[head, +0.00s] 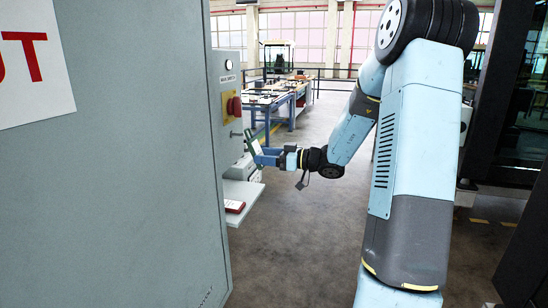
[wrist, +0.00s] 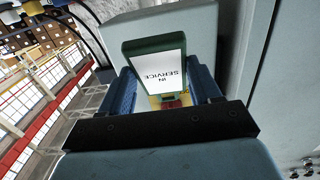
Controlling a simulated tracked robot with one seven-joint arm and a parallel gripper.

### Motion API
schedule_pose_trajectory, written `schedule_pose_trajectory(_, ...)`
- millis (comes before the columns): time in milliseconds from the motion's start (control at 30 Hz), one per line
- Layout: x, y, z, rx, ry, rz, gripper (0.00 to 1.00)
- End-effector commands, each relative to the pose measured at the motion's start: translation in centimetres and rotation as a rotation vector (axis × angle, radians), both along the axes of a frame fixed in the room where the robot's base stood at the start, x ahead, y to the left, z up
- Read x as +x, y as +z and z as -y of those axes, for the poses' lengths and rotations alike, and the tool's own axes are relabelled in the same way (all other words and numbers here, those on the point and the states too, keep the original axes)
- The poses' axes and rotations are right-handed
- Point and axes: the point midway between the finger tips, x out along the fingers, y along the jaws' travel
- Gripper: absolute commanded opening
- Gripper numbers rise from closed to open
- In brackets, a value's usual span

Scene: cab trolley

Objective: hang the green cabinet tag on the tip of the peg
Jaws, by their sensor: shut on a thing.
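The green cabinet tag (wrist: 156,44) has a white face reading "IN SERVICE", upside down in the wrist view. My gripper (wrist: 163,88) is shut on it, with a blue finger at each side. In the head view the tag (head: 254,143) is held tilted at the end of my gripper (head: 264,156), close to the cabinet's side panel. A small dark stub, apparently the peg (head: 236,134), sticks out of that panel below the red knob, just left of the tag's top. The tag looks apart from it. In the wrist view I cannot make out the peg.
A large grey cabinet (head: 110,170) fills the left. Its side carries a red knob (head: 234,106) on a yellow plate. Below the tag are a pale shelf (head: 245,190) and a red tag (head: 234,206) lying there. Open floor lies right of the shelf; workbenches stand far back.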

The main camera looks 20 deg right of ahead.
Motion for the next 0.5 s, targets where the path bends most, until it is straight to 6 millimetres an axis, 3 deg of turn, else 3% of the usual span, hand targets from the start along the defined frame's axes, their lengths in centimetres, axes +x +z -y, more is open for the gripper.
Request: schedule_pose_trajectory(500,1.4,-0.4,-2.0,-0.001,0.001,0.001,0.33)
